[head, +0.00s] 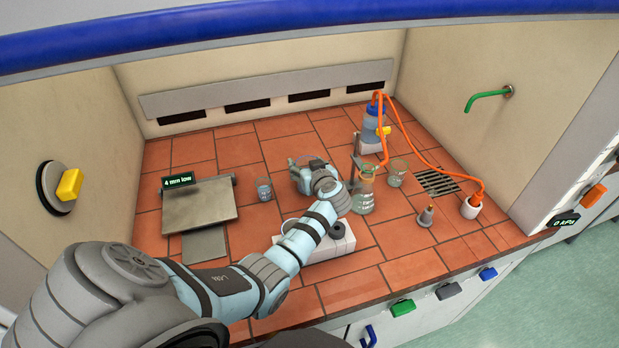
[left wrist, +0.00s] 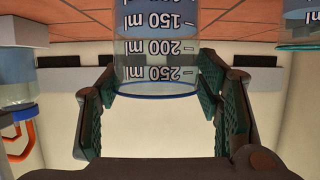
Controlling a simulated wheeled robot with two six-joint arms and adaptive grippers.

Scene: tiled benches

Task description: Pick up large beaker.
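The large beaker is clear glass with volume marks to 250 ml; in the left wrist view the large beaker (left wrist: 157,75) shows upside down between my left fingers (left wrist: 157,80). Both fingertips lie at its sides, very near or touching; I cannot tell if they press on it. In the head view my left gripper (head: 308,172) is at the middle of the bench, low over the tiles, and largely hides the beaker. Whether the beaker stands on the tiles is unclear. My right gripper is not in view.
A small beaker with blue liquid (head: 264,190) stands to the left. A conical flask (head: 363,198) and another beaker (head: 397,172) stand to the right. A white device (head: 335,245) lies under my left forearm. A flat plate (head: 200,205) is at left. Orange tubing (head: 425,152) runs at right.

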